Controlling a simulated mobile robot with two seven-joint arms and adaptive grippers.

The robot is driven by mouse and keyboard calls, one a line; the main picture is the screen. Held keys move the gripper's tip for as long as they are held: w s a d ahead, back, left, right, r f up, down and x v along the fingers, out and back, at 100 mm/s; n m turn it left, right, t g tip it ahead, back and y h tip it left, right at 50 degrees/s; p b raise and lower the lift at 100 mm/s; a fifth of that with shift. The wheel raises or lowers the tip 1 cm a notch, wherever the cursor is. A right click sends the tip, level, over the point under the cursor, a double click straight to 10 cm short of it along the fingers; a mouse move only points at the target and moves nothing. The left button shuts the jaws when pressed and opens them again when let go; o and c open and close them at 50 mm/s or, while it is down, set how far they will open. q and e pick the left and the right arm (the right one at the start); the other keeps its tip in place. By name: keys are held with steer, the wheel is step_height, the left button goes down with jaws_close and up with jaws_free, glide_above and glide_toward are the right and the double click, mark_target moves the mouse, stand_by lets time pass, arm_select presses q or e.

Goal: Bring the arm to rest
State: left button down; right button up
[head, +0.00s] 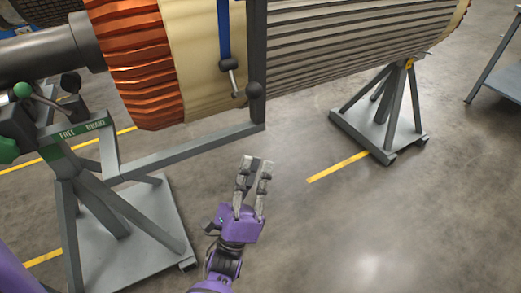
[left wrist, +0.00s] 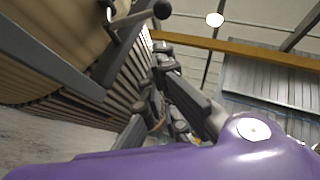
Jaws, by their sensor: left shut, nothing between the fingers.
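My left gripper (head: 256,166) is shut and empty in the head view. It points up and away, over the bare floor below the rotor and to the right of the near stand. Its fingers also show in the left wrist view (left wrist: 163,58), near the middle. The large rotor (head: 340,45) lies across the top of the head view, with copper-coloured windings at its left end and a ribbed grey body. It is apart from the gripper. My right gripper is not in view.
A near stand (head: 140,225) with green-knobbed controls is at left, and a grey bar (head: 190,150) runs from it below the rotor. A blue strap (head: 224,30) with a lever hangs on the rotor. A far stand (head: 380,125) is at right. The lower-right floor is clear.

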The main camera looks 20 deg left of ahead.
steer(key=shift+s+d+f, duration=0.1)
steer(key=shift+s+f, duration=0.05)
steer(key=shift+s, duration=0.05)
